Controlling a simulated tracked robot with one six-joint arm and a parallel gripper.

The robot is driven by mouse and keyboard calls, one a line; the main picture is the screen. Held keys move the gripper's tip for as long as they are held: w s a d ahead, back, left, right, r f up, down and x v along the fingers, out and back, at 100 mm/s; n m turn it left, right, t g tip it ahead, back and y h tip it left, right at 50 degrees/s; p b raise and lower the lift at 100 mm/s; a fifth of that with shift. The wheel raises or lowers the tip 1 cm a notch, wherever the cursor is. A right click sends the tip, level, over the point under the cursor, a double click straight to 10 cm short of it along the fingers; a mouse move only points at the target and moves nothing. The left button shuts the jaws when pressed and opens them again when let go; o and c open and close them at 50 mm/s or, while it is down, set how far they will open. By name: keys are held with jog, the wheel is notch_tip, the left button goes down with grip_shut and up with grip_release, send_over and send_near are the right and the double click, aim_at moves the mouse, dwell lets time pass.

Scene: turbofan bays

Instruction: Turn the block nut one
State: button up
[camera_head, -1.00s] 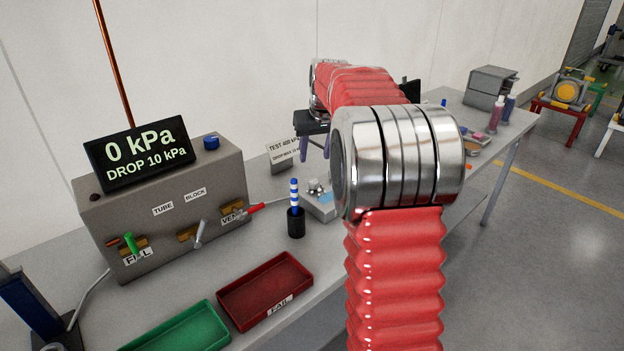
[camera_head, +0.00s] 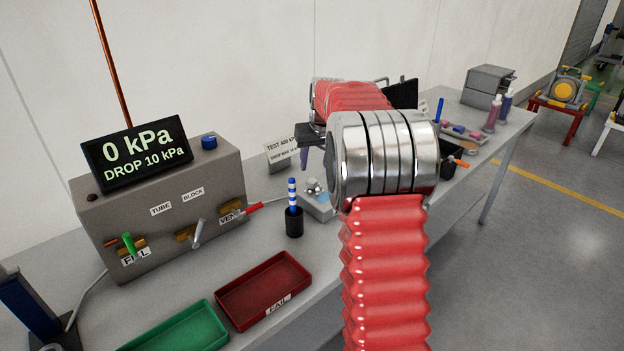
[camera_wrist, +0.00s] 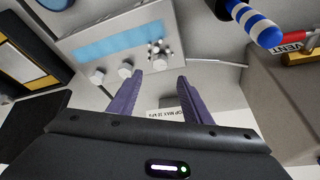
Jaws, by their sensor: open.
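The grey test block with a light blue strip (camera_head: 320,208) stands on the bench, partly hidden behind my arm in the head view. A silver knobbed fitting (camera_head: 313,187) shows on it. In the wrist view the block (camera_wrist: 88,32) carries a star-shaped silver fitting (camera_wrist: 158,50) and two round silver fittings (camera_wrist: 125,70) beside it. I cannot tell which is nut one. My gripper (camera_wrist: 158,88) is open, its two purple fingers apart and empty, pointing toward the block's fittings. No contact shows. In the head view my arm hides most of the gripper.
A grey control box (camera_head: 165,225) with levers and a 0 kPa display (camera_head: 137,152) stands left. A blue-and-white striped tool in a black cup (camera_head: 294,222) is close beside the block. A red FAIL tray (camera_head: 263,290) and green tray (camera_head: 180,332) lie in front.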

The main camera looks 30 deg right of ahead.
aim_at(311, 181)
jog(key=x, duration=0.9)
jog(key=shift+w+f, duration=0.1)
jog(key=shift+f, duration=0.05)
jog(key=shift+c, duration=0.2)
jog(key=shift+a, duration=0.1)
jog(key=c, duration=1)
